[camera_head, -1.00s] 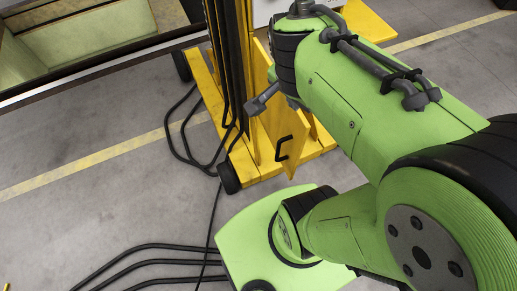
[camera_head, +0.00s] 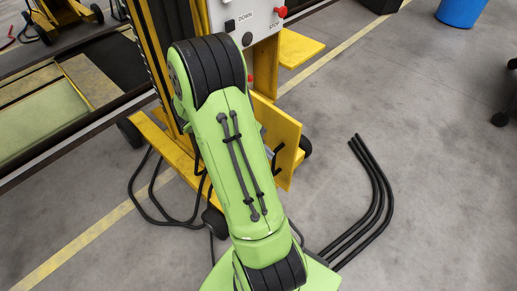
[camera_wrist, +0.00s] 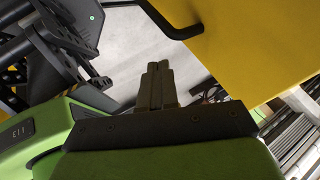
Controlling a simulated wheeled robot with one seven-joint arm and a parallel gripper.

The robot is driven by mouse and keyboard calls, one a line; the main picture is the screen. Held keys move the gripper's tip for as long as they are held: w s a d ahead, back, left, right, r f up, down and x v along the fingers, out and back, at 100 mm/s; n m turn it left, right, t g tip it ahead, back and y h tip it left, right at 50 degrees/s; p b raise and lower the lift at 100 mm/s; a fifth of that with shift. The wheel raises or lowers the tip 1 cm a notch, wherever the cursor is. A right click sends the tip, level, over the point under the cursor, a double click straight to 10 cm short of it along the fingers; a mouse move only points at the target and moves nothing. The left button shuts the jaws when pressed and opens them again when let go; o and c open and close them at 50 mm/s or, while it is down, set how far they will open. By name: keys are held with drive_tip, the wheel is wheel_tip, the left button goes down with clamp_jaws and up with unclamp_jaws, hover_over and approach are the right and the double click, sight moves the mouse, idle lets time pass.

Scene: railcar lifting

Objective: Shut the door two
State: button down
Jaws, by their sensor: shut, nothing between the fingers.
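The yellow door (camera_head: 283,140) on the yellow lifting column stands open, swung out from the cabinet, with a black handle (camera_head: 278,158) on its face. In the wrist view a large yellow panel (camera_wrist: 250,55), which looks like the door, fills the upper right, with a black bar handle (camera_wrist: 172,25) at its left edge. My gripper (camera_wrist: 158,72) is shut and empty, its fingers pointing up the picture, below and apart from the handle. In the head view my arm hides most of the gripper and part of the column. No number shows on the door.
A control panel (camera_head: 245,20) with DOWN and STOP labels tops the column. Black cables (camera_head: 150,205) lie on the floor to the left, and thick bent black hoses (camera_head: 375,210) to the right. A blue bin (camera_head: 460,12) stands far right. The floor at right is mostly clear.

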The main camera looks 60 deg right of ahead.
sight(292, 158)
drive_tip(key=shift+s+d+f, duration=0.5)
drive_tip(key=shift+d+f, duration=0.1)
drive_tip(key=shift+d, duration=0.35)
drive_tip(key=shift+s+d+f, duration=0.45)
drive_tip(key=shift+d+f, duration=0.15)
drive_tip(key=shift+d, duration=0.35)
drive_tip(key=shift+s+d+f, duration=0.5)
drive_tip(key=shift+d+f, duration=0.1)
drive_tip(key=shift+d, duration=0.35)
